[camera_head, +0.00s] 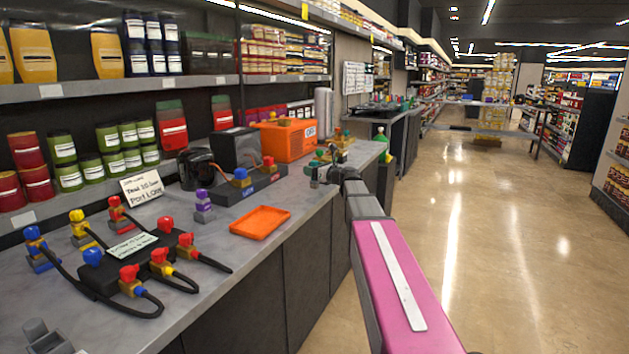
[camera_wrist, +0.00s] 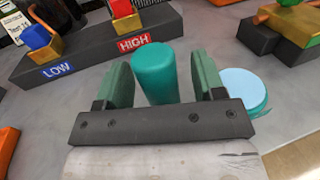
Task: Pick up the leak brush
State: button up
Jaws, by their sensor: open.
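My gripper (camera_wrist: 163,80) is open, with its two green finger pads apart. In the wrist view an upright teal cylinder (camera_wrist: 155,70) stands between and slightly beyond the pads. It looks like the leak brush's handle, but no bristles show. A gap shows on both sides of it, wider on the right. A round teal pot with a pale blue top (camera_wrist: 244,88) sits just right of the right finger. In the head view my gripper (camera_head: 316,173) is over the counter's front edge, and the brush cannot be made out there.
The black block with LOW and HIGH labels (camera_wrist: 95,52) lies just behind the cylinder. Brass fittings on a dark base (camera_wrist: 275,30) stand at the back right. In the head view an orange tray (camera_head: 260,222) lies on the grey counter (camera_head: 200,285), left of my arm. Valves and hoses fill the near left.

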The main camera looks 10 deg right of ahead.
jog(key=shift+x, duration=0.8)
jog(key=c, duration=1)
jog(key=shift+r, duration=0.15)
jog(key=shift+r, duration=0.6)
jog(key=s+a+r, duration=0.1)
jog(key=s+r, duration=0.2)
jog(key=s+a+r, duration=0.2)
jog(key=s+r, duration=0.1)
jog(key=s, duration=0.1)
jog(key=s+a+r, duration=0.2)
jog(key=s+r, duration=0.1)
jog(key=shift+s+r, duration=0.25)
